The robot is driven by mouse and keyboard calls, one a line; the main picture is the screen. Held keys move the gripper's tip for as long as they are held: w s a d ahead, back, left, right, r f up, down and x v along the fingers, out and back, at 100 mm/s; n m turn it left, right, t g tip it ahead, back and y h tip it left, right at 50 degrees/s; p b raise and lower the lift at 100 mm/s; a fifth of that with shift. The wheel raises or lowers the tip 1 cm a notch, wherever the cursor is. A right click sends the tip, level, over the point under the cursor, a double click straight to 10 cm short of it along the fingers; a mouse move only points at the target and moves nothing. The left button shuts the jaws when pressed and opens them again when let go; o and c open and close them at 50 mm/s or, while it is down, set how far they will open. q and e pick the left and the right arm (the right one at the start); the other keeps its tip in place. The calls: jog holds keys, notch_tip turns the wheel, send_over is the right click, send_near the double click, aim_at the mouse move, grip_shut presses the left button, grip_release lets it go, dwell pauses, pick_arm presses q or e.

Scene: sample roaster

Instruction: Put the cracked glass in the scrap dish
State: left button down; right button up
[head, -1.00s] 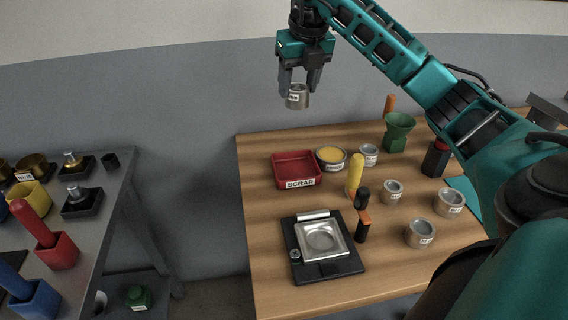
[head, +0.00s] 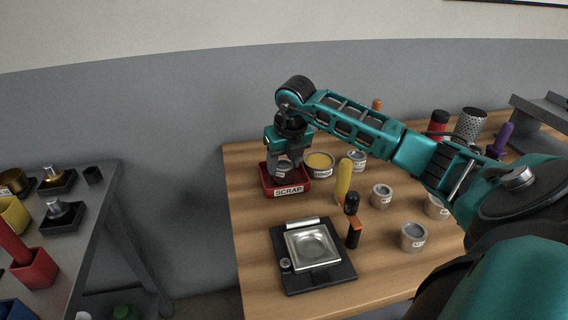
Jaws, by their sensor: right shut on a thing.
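The scrap dish (head: 304,184) is a red square tray with a white SCRAP label, at the far left of the wooden table. My right gripper (head: 284,163) points down over it, shut on a small grey cup-shaped glass (head: 283,172) with a white label. The glass is upright and low inside the dish's outline. I cannot tell if it touches the dish floor, and no crack or label text can be read at this size. My left gripper is not in view.
A yellow-handled tool (head: 343,180) and a black scale (head: 313,252) are nearer. A grey bench (head: 96,215) is at left.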

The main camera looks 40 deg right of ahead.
jog(key=shift+f, duration=0.25)
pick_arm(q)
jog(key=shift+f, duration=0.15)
pick_arm(e)
jog(key=shift+f, duration=0.1)
jog(key=shift+f, duration=0.15)
jog(key=o, duration=1.1)
jog(key=shift+r, duration=0.35)
pick_arm(q)
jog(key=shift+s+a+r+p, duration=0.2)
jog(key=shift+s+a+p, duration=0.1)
jog(key=shift+p, duration=0.25)
pick_arm(e)
jog(key=v, duration=1.1)
jog(key=shift+s+r, duration=0.2)
jog(key=shift+r, duration=0.2)
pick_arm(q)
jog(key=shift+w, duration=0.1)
